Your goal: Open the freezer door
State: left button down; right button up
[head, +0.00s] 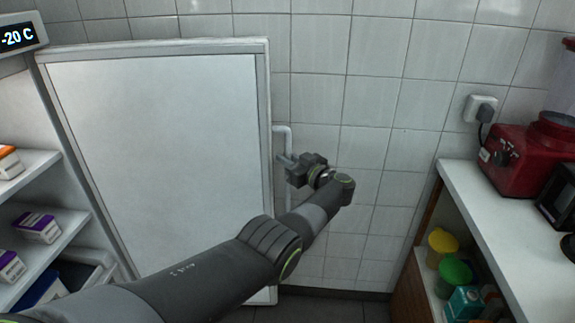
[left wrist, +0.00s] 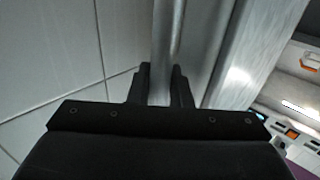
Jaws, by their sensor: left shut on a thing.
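The freezer door (head: 155,150) is a white panel with a grey rim, and it stands swung open against the tiled wall side, its inner face toward me. Its pale bar handle (head: 287,132) sticks out past the door's right edge. My left gripper (head: 289,166) is shut on the handle, reaching around the door's free edge. In the left wrist view the handle (left wrist: 168,40) runs between the two dark fingers (left wrist: 160,85). The door's edge (left wrist: 236,50) lies just right of it. My right gripper is not in view.
Open freezer shelves (head: 35,175) with small boxes show at the left, under a display (head: 18,37) reading -20 C. A white counter (head: 490,235) with a red blender base (head: 515,160) stands at the right. Dark floor (head: 330,307) shows between.

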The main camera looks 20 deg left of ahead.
pick_arm(q)
jog(key=shift+f, duration=0.1)
jog(key=c, duration=1.4)
grip_release()
jog(key=shift+w, duration=0.1)
